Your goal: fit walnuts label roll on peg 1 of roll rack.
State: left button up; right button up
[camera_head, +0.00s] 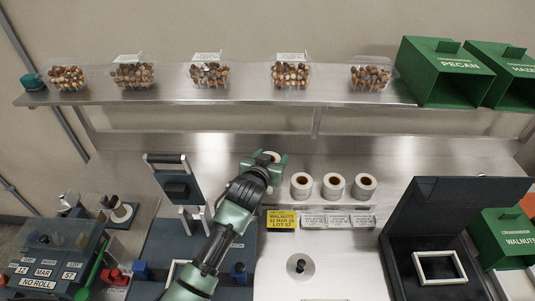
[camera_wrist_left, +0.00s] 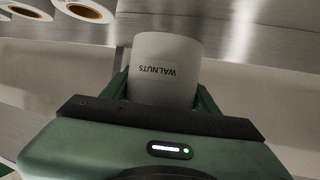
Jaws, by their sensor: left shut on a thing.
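The walnuts label roll (camera_wrist_left: 166,68) is white, with WALNUTS printed upside down on its side in the left wrist view. My left gripper (camera_head: 268,163) is shut on it, with a finger on either side. In the head view the roll (camera_head: 270,156) is small and partly covered by the gripper, left of a row of white label rolls. I take that row, with small cards below it, as the roll rack (camera_head: 345,208). Peg 1 cannot be made out, and I cannot tell whether the held roll touches a peg. My right gripper is not in view.
White rolls (camera_head: 333,186) stand close to the gripper's right. A yellow WALNUTS card (camera_head: 281,219) lies below it. A round base with a dark peg (camera_head: 300,265) stands in front. The upper shelf (camera_head: 330,101) holds nut-filled clamshells and green bins (camera_head: 443,72).

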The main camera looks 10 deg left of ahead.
pick_arm(q)
jog(key=shift+s+d+f+b, duration=0.2)
jog(key=shift+d+f+b, duration=0.05)
jog(key=shift+f+b, duration=0.35)
jog(key=shift+b, duration=0.05)
jog(key=shift+w+a+f+b, duration=0.15)
jog(key=shift+a+f+b, duration=0.05)
jog(key=shift+f+b, duration=0.75)
jog(key=shift+f, duration=0.3)
jog(key=shift+d+f+b, duration=0.1)
jog(key=shift+f+b, duration=0.4)
jog(key=shift+b, duration=0.25)
jog(key=shift+f+b, duration=0.65)
jog(key=shift+f, duration=0.5)
jog(key=shift+f+b, duration=0.35)
jog(key=shift+f, duration=0.35)
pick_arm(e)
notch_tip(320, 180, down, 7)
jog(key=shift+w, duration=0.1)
pick_arm(q)
jog(key=o, duration=1.5)
